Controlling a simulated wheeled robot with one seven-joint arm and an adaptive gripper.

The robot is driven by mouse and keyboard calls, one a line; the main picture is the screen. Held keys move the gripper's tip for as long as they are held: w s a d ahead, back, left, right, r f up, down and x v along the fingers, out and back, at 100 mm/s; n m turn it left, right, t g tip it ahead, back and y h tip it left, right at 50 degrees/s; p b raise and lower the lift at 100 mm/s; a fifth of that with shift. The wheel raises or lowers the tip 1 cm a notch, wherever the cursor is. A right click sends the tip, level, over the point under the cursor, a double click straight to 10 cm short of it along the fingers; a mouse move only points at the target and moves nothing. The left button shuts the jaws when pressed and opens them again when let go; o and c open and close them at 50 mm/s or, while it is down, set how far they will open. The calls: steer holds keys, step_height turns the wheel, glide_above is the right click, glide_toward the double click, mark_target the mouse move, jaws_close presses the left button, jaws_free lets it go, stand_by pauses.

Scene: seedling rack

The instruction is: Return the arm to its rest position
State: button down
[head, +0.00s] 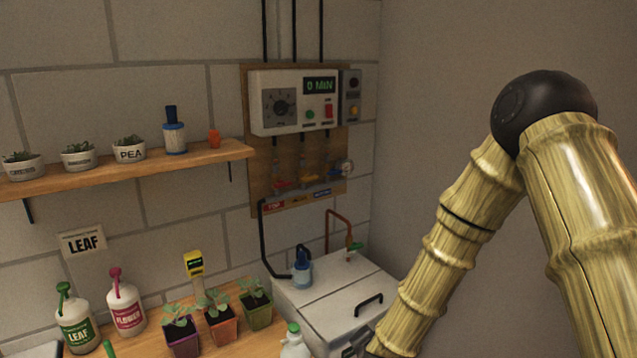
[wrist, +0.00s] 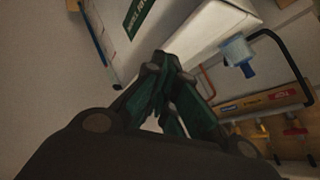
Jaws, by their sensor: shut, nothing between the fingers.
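My gripper (wrist: 165,90) shows in the wrist view with its dark green fingers brought together and nothing between them. In the head view my bamboo-textured arm fills the right side, bent at a black joint, and its lower end drops out of the bottom of the picture, so the gripper is not visible there. In the wrist view the fingertips overlap the white tank (wrist: 205,30) behind them; I cannot tell the gap. The same tank (head: 335,297) stands left of my arm in the head view.
A wooden bench (head: 145,345) holds potted seedlings (head: 220,325) and the LEAF (head: 75,330) and FLOWER (head: 126,310) bottles. A shelf (head: 190,160) with small pots and a control box (head: 295,100) are on the wall. A blue pump (head: 302,268) stands on the tank. The right wall is bare.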

steer(key=s+d+f+n+g, duration=0.2)
steer(key=s+f+g, duration=0.1)
steer(key=s+f, duration=0.6)
steer(key=s+d+f+n+g, duration=0.2)
steer(key=s+d+f+n, duration=0.1)
steer(key=s+f, duration=0.55)
steer(key=s+d+f+n+g, duration=0.2)
steer(key=s+d+f+g, duration=0.1)
steer(key=s, duration=0.9)
steer(key=s+d+f+n+g, duration=0.2)
steer(key=s+f, duration=0.4)
steer(key=s, duration=0.6)
steer(key=shift+s+d+g, duration=0.2)
steer(key=shift+d+g, duration=0.4)
steer(key=shift+d, duration=0.1)
